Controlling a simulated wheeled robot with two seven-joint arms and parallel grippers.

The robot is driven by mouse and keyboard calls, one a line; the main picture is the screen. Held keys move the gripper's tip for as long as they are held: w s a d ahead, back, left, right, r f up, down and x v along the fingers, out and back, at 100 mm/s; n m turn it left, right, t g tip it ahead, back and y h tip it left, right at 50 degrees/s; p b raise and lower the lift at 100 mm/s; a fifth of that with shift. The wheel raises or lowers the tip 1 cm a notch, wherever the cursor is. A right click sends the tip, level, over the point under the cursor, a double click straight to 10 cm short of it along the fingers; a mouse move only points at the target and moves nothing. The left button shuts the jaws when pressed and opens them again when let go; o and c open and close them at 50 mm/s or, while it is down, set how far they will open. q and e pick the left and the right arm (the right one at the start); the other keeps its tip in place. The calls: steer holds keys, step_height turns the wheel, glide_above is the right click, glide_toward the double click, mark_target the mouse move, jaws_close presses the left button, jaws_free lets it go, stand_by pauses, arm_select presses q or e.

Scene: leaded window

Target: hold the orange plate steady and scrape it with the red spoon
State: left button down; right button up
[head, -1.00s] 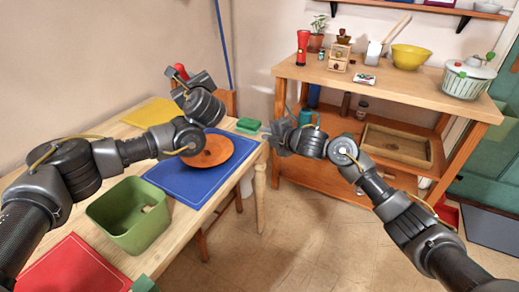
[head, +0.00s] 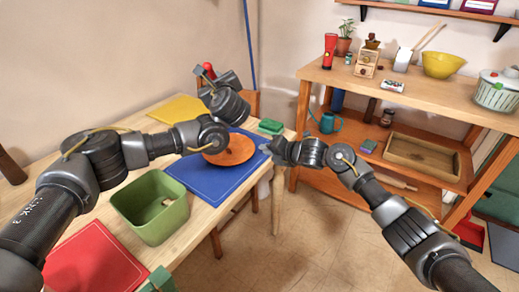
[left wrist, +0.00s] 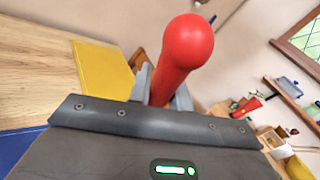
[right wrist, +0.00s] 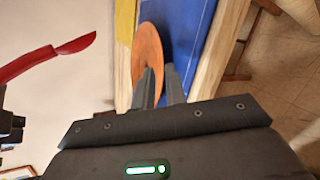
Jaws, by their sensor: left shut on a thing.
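The orange plate (head: 232,150) lies on the blue mat (head: 205,183) on the wooden table, partly hidden by my left arm. My left gripper (head: 215,82) is above the table, shut on the red spoon (left wrist: 185,50).
A green bin (head: 150,208) stands on the table in front of the blue mat. A red mat (head: 95,265), a yellow mat (head: 180,108) and a green sponge (head: 270,127) lie around. A wooden shelf unit (head: 400,100) with several items stands at right.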

mark_target(257, 155)
steer(key=shift+x, duration=3.05)
jaws_close()
steer(key=shift+d, duration=0.1)
steer(key=shift+f, duration=0.1)
